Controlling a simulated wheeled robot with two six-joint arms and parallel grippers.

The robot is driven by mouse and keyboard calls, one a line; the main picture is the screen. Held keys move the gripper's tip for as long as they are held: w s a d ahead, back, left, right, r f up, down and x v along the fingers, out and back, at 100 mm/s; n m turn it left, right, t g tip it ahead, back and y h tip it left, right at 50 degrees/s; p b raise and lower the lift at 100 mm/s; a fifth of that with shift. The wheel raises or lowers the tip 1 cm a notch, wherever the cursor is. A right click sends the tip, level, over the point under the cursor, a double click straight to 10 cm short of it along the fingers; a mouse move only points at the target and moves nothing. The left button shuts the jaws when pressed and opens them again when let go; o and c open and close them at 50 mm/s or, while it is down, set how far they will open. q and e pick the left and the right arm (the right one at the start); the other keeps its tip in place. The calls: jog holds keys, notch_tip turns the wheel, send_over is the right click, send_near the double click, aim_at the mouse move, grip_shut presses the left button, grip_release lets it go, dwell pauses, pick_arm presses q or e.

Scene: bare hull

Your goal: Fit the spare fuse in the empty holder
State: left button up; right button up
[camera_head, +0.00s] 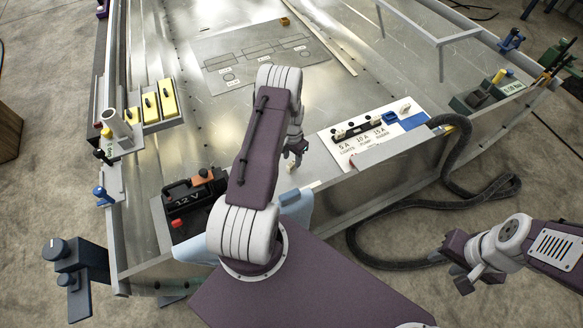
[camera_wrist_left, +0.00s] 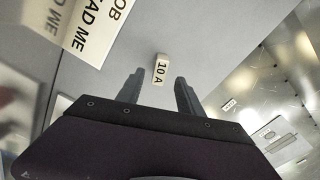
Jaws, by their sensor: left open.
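A small cream fuse marked 10 A (camera_wrist_left: 160,69) lies on a grey surface in the left wrist view. My left gripper (camera_wrist_left: 158,92) is open, with its fingertips just short of the fuse and either side of it; I cannot tell the height between them. In the head view my left gripper (camera_head: 293,153) hangs over the hull near its front edge. The white fuse panel (camera_head: 347,157) at right carries a black holder block (camera_head: 362,127) above labels 5 A, 10 A and 15 A. Its slots are too small to read. My right gripper (camera_head: 474,280) is low at right, away from the panel.
A black 12 V battery (camera_head: 187,198) stands left of my left arm. A pale blue cloth (camera_head: 299,207) hangs over the front edge. A thick dark hose (camera_head: 460,160) loops at right. A printed card (camera_wrist_left: 97,25) stands near the fuse. The hull floor behind is mostly clear.

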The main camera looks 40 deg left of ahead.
aim_at(293, 162)
pick_arm(q)
notch_tip(293, 162, down, 4)
jog(key=shift+r, duration=0.1)
grip_shut()
jog(key=r, duration=0.4)
jog(key=shift+w+d+r+p, duration=0.1)
jog(key=shift+d+r+p, duration=0.15)
jog(key=shift+r+p, duration=0.15)
jog(key=w+d+r, duration=0.1)
jog(key=d+r, duration=0.5)
jog(key=d, duration=0.5)
jog(key=shift+w+p, duration=0.3)
jog(key=shift+p, duration=0.15)
